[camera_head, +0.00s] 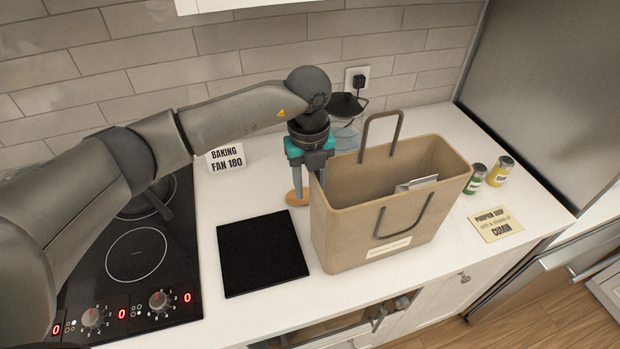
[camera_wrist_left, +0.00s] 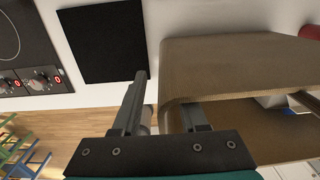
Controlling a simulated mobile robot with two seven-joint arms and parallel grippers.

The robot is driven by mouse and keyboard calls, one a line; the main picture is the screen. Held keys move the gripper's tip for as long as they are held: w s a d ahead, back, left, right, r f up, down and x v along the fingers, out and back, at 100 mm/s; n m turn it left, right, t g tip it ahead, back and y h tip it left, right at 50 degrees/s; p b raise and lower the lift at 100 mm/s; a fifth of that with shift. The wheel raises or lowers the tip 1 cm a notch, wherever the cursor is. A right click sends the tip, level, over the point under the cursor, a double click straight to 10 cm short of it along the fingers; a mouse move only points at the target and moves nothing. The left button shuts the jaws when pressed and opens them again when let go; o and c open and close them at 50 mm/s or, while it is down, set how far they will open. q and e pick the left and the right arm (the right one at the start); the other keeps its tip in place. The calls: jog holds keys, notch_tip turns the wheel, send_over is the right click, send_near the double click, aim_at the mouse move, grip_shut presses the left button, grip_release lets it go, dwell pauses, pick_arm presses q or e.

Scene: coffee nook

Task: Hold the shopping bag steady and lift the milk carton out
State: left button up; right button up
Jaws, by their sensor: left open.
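Only a pale top edge of what looks like the milk carton (camera_head: 416,184) shows inside; the rest is hidden by the front wall. A pale patch of it (camera_wrist_left: 270,101) shows in the wrist view. My left gripper (camera_head: 307,190) points down at the bag's left side. It is open, and its fingers (camera_wrist_left: 165,105) appear to straddle the left wall's rim, one outside and one inside. My right gripper is out of view.
A black mat (camera_head: 262,252) lies left of the bag, beside the cooktop (camera_head: 135,255). A glass jar with a dark lid (camera_head: 347,125) stands behind. Two small cans (camera_head: 477,178) (camera_head: 499,171) and a note card (camera_head: 495,225) are right of the bag.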

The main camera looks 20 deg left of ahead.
pick_arm(q)
grip_shut()
dwell(2.2)
